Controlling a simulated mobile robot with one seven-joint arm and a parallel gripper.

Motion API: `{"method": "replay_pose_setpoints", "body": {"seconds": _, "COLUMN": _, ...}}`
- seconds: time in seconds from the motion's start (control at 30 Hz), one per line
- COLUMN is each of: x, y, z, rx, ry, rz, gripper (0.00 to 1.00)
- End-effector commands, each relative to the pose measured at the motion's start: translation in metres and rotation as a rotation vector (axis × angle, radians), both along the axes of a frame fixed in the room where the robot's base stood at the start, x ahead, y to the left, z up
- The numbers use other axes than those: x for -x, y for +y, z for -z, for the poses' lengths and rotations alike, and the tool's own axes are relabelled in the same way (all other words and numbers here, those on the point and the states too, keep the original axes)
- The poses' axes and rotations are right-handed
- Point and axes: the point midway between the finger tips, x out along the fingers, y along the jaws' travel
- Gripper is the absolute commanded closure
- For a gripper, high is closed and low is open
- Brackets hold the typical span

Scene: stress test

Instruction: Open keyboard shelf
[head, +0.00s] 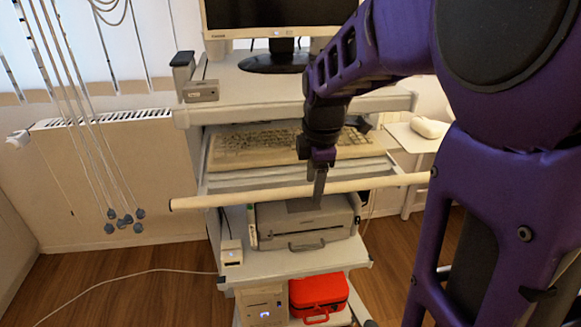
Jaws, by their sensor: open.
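The keyboard shelf (225,180) sits below the cart's top shelf, with a beige keyboard (265,147) on it. A long pale bar (240,198) runs across the shelf's front edge and sticks out past both sides. My gripper (319,196) points down at the middle of this bar, its dark fingers overlapping the bar in the head view. The gripper is open. Whether the fingers touch the bar or straddle it cannot be told.
A monitor (285,14) stands on the cart's top shelf (240,90). A printer (300,222) is below the keyboard shelf, and a red case (318,293) is lower down. A radiator (105,160) and hanging cords (85,120) are at left. Wooden floor (150,285) is open at front left.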

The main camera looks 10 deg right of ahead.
Motion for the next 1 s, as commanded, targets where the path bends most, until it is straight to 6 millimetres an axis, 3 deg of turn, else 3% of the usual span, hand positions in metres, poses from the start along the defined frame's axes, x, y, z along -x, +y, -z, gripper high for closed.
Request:
{"method": "replay_pose_setpoints", "body": {"seconds": 0.43, "x": 0.0009, "y": -0.0028, "z": 0.0062, "rx": 0.0, "ry": 0.0, "rz": 0.0, "gripper": 0.42}}
{"method": "replay_pose_setpoints", "body": {"seconds": 0.77, "x": 0.0009, "y": -0.0027, "z": 0.0063, "rx": 0.0, "ry": 0.0, "rz": 0.0, "gripper": 1.0}}
{"method": "replay_pose_setpoints", "body": {"seconds": 1.0, "x": 0.0009, "y": -0.0026, "z": 0.0063, "rx": 0.0, "ry": 0.0, "rz": 0.0, "gripper": 1.0}}
